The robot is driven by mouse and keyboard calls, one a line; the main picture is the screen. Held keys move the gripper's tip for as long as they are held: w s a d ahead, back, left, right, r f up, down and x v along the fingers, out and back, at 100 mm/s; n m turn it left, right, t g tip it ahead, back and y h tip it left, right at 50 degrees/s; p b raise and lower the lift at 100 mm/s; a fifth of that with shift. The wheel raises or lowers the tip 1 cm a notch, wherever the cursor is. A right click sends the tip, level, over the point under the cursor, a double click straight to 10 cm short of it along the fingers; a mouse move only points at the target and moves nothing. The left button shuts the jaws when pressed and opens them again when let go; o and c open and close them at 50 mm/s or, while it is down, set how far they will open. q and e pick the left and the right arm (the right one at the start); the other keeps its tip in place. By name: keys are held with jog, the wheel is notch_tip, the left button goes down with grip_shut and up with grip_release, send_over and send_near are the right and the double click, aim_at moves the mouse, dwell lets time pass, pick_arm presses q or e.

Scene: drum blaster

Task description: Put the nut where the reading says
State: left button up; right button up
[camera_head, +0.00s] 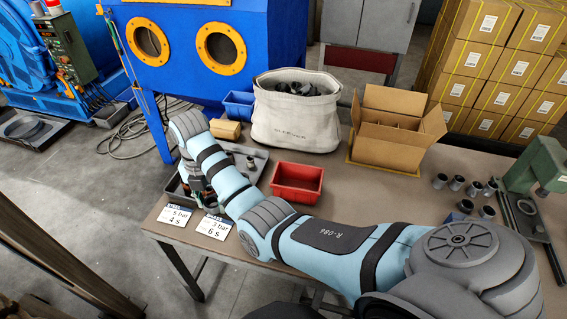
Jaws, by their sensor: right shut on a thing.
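My right gripper (196,184) points down over the left part of a grey metal tray (262,156) near the table's front left corner. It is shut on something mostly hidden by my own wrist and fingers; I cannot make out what. A small dark metal piece (251,162) sits in the tray to the right of the gripper; I cannot tell if it is a nut. Two white cards lie in front: the left card (175,215) reads 5 bar, 4 s, and the right card (214,227) reads 3 bar, 6 s. My left gripper is not in view.
A red bin (297,182) stands right of the tray, behind my right arm. A canvas bag (294,118), blue bin (238,104) and open carton (395,128) stand behind. Several metal sleeves (457,183) and a green press (540,165) are at the right.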

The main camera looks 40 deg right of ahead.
pick_arm(q)
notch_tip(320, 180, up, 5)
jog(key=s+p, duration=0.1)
jog(key=p, duration=0.4)
pick_arm(e)
jog(key=s+d+m, duration=0.5)
jog(key=d+m, duration=0.3)
jog(key=d, duration=0.2)
jog(key=s+d+m, duration=0.5)
jog(key=d+m, duration=0.2)
jog(key=d, duration=0.3)
pick_arm(q)
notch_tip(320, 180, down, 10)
jog(key=b, duration=1)
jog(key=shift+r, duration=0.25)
pick_arm(e)
jog(key=f, duration=1.9)
jog(key=shift+a, duration=0.3)
jog(key=shift+f, duration=0.25)
jog(key=o, duration=1)
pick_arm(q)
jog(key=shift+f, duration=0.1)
pick_arm(e)
jog(key=shift+r, duration=0.1)
